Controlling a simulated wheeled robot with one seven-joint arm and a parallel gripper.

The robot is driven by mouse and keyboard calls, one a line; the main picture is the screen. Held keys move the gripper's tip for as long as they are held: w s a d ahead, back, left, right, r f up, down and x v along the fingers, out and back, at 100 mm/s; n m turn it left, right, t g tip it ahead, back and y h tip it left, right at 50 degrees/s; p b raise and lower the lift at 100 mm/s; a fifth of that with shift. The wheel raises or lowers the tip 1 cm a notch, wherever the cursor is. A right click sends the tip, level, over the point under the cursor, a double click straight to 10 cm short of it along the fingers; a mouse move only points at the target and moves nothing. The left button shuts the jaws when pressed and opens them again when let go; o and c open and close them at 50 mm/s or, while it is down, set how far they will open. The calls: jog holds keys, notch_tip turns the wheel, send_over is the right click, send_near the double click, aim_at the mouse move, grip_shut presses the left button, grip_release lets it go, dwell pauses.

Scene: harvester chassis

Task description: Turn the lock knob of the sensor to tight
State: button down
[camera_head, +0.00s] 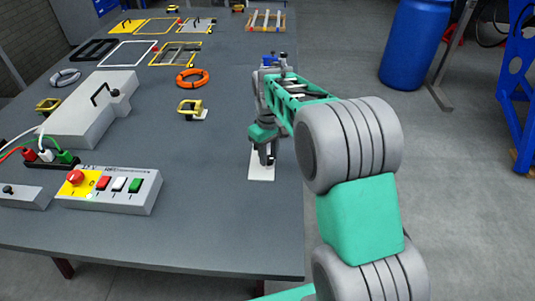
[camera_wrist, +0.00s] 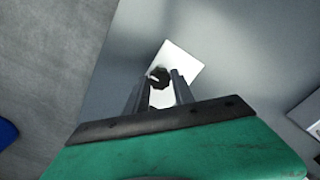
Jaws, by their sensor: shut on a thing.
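The sensor's base shows as a white plate (camera_head: 261,177) on the table near its right edge, and also in the wrist view (camera_wrist: 183,62). A dark round lock knob (camera_wrist: 160,74) with a light pointer mark sits on the plate. My gripper (camera_head: 267,157) points down over the plate. In the wrist view, my gripper's two fingers (camera_wrist: 159,83) stand on either side of the knob and are shut on it. In the head view the knob is mostly hidden by the fingers. Whether the knob is at tight cannot be read.
A control box (camera_head: 110,190) with a red stop button and several coloured buttons stands at the front left. A grey housing (camera_head: 90,112), an orange ring (camera_head: 192,77) and a small yellow part (camera_head: 190,108) lie left of my arm. The table's right edge is close to the plate.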

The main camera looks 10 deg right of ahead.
aim_at(269, 157)
jog(key=m, duration=0.5)
jog(key=shift+w+r+m, duration=0.2)
jog(key=shift+m, duration=0.1)
dwell(0.5)
jog(key=c, duration=1.5)
grip_release()
jog(key=o, duration=0.4)
jog(key=shift+s+f, duration=0.1)
jog(key=shift+f, duration=0.05)
jog(key=shift+o, duration=0.2)
notch_tip(269, 157, up, 8)
jog(key=shift+f, duration=0.1)
